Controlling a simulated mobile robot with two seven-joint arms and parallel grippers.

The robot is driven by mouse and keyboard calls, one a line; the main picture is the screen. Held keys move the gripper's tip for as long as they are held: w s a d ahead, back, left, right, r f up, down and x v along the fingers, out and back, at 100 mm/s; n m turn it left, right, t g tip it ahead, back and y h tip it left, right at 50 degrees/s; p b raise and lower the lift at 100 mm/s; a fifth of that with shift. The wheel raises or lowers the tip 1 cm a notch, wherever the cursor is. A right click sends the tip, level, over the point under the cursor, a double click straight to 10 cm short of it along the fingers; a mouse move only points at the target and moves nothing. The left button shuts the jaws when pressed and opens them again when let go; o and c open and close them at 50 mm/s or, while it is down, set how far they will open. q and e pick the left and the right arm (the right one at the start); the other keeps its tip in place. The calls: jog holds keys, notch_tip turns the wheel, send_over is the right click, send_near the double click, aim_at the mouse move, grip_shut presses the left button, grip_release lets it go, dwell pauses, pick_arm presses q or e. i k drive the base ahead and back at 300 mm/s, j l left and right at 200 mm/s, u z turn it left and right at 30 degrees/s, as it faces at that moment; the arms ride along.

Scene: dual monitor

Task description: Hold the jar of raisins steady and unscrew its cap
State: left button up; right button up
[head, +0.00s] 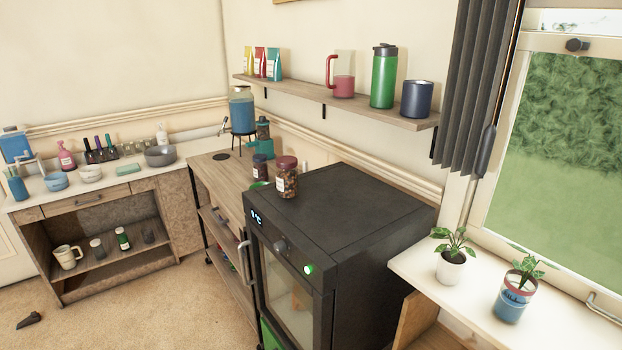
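A clear jar (287,185) with dark brown contents, which look like raisins, stands upright near the back left edge of the black appliance's top (345,205). Its dark red cap (287,162) is on it. A pale label shows on the jar's front. Neither of my grippers is in view, and nothing touches the jar.
A dark capped jar (260,168) stands behind on the wooden cart (222,172), near a drink dispenser (242,112). A wall shelf (330,100) with cups and a green tumbler (384,78) hangs above. The appliance top is otherwise clear. Two potted plants (450,269) (512,302) stand right.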

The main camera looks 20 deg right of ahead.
aim_at(260, 170)
jog(key=i+j+z, duration=0.1)
jog(key=z, duration=0.3)
jog(key=i+j+z, duration=0.1)
jog(key=z, duration=0.35)
jog(key=j+z, duration=0.2)
jog(key=z, duration=0.2)
jog(key=i+j+z, duration=0.1)
jog(key=j+z, duration=0.2)
jog(key=j, duration=0.15)
jog(key=i+j+z, duration=0.1)
jog(key=j+z, duration=0.45)
jog(key=j, duration=0.45)
jog(key=k+j+z, duration=0.15)
jog(key=j, duration=0.5)
jog(key=j+z, duration=0.2)
jog(key=j, duration=0.45)
jog(key=k+j, duration=0.1)
jog(key=j, duration=0.4)
jog(key=k+j, duration=0.1)
jog(key=j, duration=0.45)
jog(key=k+j, duration=0.1)
jog(key=j, duration=0.4)
jog(key=k+j, duration=0.1)
jog(key=j, duration=0.45)
